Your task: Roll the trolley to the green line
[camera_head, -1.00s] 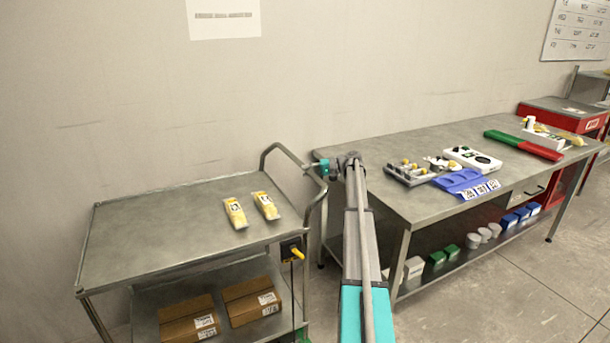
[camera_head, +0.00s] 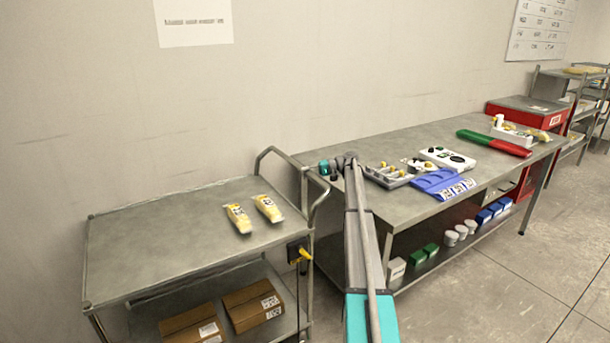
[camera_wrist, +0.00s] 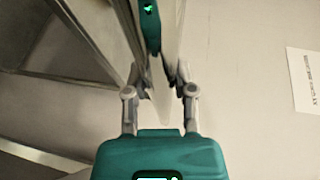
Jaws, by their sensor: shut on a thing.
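The steel trolley (camera_head: 150,255) stands at the left, with a flat top, a lower shelf and a raised tubular handle (camera_head: 271,152) at its right end. Two yellow-and-white packs (camera_head: 238,218) lie on the trolley top. Two brown cartons (camera_head: 252,304) sit on its lower shelf. I cannot see the green line in either current view.
A red cabinet (camera_head: 522,118) and shelves (camera_head: 585,95) are farther right. The wall (camera_head: 150,100) is behind. Floor (camera_head: 500,295) shows clear at the lower right.

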